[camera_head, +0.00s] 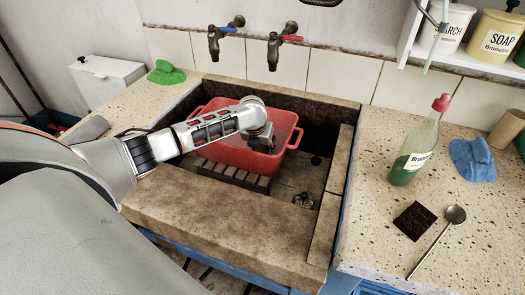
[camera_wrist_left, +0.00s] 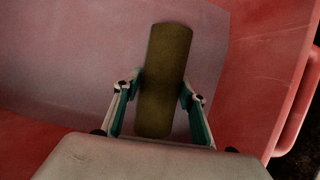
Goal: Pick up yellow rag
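My left arm comes in from the left in the head view and reaches into the red tub (camera_head: 228,148). Its gripper (camera_head: 264,138) is low inside the tub, partly hidden by the wrist. I cannot make out the rag in the head view. My right gripper is not in view.
The tub stands in the stone trough (camera_head: 190,195), below two taps. A green-capped-in-red bottle (camera_head: 416,150), blue cloth (camera_head: 473,160), dark pad (camera_head: 415,220) and spoon (camera_head: 440,238) are on the right counter. A green cloth (camera_head: 167,75) lies at left. The tub's walls surround my gripper.

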